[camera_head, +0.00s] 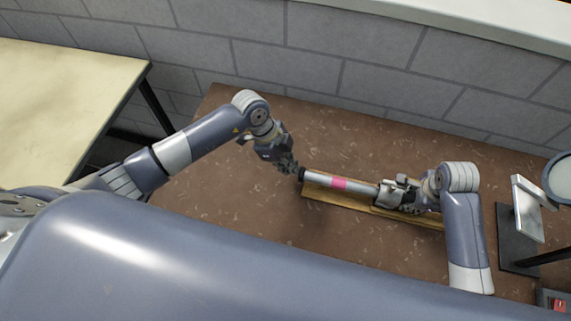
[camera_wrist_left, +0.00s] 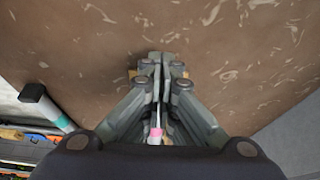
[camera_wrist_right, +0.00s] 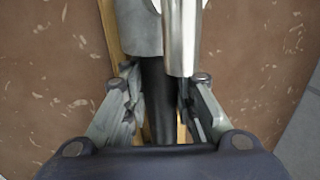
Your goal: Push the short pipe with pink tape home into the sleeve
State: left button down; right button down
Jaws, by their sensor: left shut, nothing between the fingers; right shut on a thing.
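The short silver pipe with pink tape (camera_head: 340,183) lies along a wooden board in the head view, its black end at the left. Its pink tape (camera_wrist_left: 155,133) shows below my left fingers in the left wrist view. My left gripper (camera_head: 294,167) is shut and empty at the black end; I cannot tell whether it touches. My right gripper (camera_head: 386,192) is shut at the pipe's right end. In the right wrist view its fingers hold a dark cylinder (camera_wrist_right: 157,95), beside a shiny metal tube (camera_wrist_right: 182,35). The sleeve is not clearly distinguishable, and the joint is largely hidden.
The wooden board (camera_head: 337,199) lies on a brown table (camera_head: 240,230) against a grey block wall. A metal stand (camera_head: 515,235) is at the right. A pale table (camera_head: 60,95) is at the left. A teal-banded pipe (camera_wrist_left: 50,107) lies at the left wrist view's edge.

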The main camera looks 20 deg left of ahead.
aim_at(303, 171)
pick_arm(q)
jog(key=shift+d, duration=2)
jog(key=shift+r, duration=0.1)
jog(key=shift+a+r, duration=0.5)
jog(key=shift+a, duration=0.3)
jog(key=shift+a+r, duration=0.45)
jog(key=shift+a, duration=0.35)
notch_tip(303, 171, up, 7)
